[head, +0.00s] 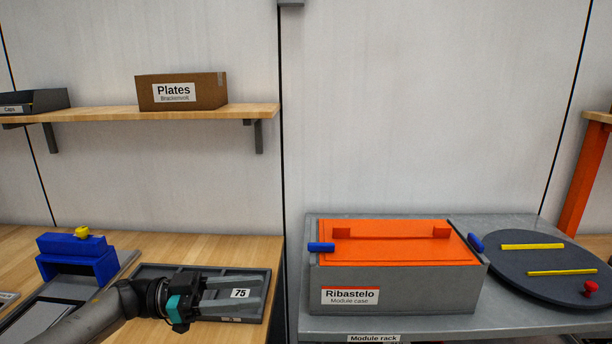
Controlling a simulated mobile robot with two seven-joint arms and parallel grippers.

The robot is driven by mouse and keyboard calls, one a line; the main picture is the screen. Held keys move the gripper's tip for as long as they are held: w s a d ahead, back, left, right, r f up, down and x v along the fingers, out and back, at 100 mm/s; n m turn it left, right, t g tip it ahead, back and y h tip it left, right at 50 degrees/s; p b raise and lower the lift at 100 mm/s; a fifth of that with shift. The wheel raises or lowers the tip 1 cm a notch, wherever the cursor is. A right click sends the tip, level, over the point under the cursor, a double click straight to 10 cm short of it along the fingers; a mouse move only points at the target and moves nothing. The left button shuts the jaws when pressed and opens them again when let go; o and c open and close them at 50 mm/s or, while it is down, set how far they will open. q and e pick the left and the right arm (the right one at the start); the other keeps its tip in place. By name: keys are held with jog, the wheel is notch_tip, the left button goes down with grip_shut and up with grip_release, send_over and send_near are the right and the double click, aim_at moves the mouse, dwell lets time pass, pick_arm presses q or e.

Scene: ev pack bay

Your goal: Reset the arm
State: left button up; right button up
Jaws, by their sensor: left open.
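My left gripper (236,294) reaches in from the lower left, over a dark grey compartment tray (157,269) on the wooden bench. Its two grey fingers are apart. A white label reading 75 shows between the fingers; I cannot tell whether they touch what bears it. My left arm hides the near left part of the tray. My right gripper is not in the head view.
A blue fixture (77,262) with a yellow knob stands left of the tray. On the grey rack (400,323) are an orange-lidded Ribastelo case (398,292) and a dark round plate (548,283) with yellow bars. A shelf (110,114) holds a Plates box (205,93).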

pick_arm(q)
jog(key=w+d+f+n+t+y, duration=0.4)
jog(key=d+n+t, duration=0.35)
jog(key=t, duration=0.55)
jog(key=s+a+f+n+g+y, duration=0.2)
jog(key=s+a+f+n+y, duration=0.5)
jog(key=s+f+n+y, duration=0.4)
jog(key=s+a+f+m+g+y, duration=0.1)
jog(key=s+a+f+g+y, duration=0.3)
jog(key=s, duration=0.6)
jog(key=s+a+f+m+g, duration=0.15)
jog(key=s+g, duration=0.35)
jog(key=s, duration=0.5)
notch_tip(320, 180, down, 23)
jog(key=s+g, duration=0.1)
jog(key=s, duration=0.2)
jog(key=s+a+f+g, duration=0.1)
jog(key=s+a+f, duration=0.2)
jog(key=s+f, duration=0.9)
jog(key=shift+s+a, duration=0.25)
jog(key=shift+s, duration=0.95)
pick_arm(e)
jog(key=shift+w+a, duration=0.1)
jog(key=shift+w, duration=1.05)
